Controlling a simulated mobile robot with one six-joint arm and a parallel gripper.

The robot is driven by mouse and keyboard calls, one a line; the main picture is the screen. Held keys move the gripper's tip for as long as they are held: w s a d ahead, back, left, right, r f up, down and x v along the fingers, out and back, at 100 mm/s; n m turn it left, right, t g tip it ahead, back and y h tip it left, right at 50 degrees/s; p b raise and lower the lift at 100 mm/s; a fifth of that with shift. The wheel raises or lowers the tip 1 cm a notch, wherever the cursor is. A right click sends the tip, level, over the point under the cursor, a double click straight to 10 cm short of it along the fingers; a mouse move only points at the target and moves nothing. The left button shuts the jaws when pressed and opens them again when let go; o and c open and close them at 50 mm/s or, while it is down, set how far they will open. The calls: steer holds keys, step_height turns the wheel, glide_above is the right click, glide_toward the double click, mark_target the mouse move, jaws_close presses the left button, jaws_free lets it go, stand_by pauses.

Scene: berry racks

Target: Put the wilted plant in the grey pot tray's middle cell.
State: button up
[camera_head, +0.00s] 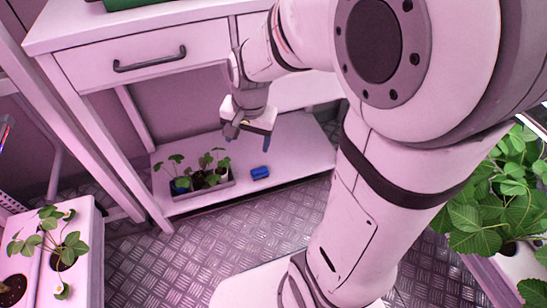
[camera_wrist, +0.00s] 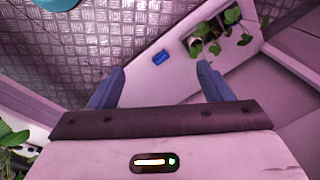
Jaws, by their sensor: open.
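The grey pot tray (camera_head: 213,190) stands on the low shelf under the drawer bench, with several small green plants (camera_head: 205,172) in it. Foliage hides most of its cells, so I cannot tell what the middle cell holds. The tray is partly seen at the upper right of the wrist view (camera_wrist: 197,47). No plant is clearly wilted; a plant with spreading, partly drooping leaves (camera_head: 62,240) sits in the white rack at left. My gripper (camera_head: 249,136) is open and empty above the shelf, right of the tray and higher. Its blue fingers show apart in the wrist view (camera_wrist: 162,70).
A small blue block (camera_head: 260,173) lies on the low shelf (camera_head: 295,155) right of the tray; the shelf further right is bare. A drawer with a dark handle (camera_head: 150,60) overhangs the shelf. Large leafy plants (camera_head: 500,200) stand at right. Metal floor (camera_head: 180,255) lies between.

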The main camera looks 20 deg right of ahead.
steer(key=s+d+r+n, duration=0.2)
steer(key=s+n, duration=0.5)
steer(key=s, duration=0.3)
steer(key=shift+s+d+r+h, duration=0.15)
steer(key=shift+d+r+h, duration=0.1)
steer(key=shift+r+h, duration=0.15)
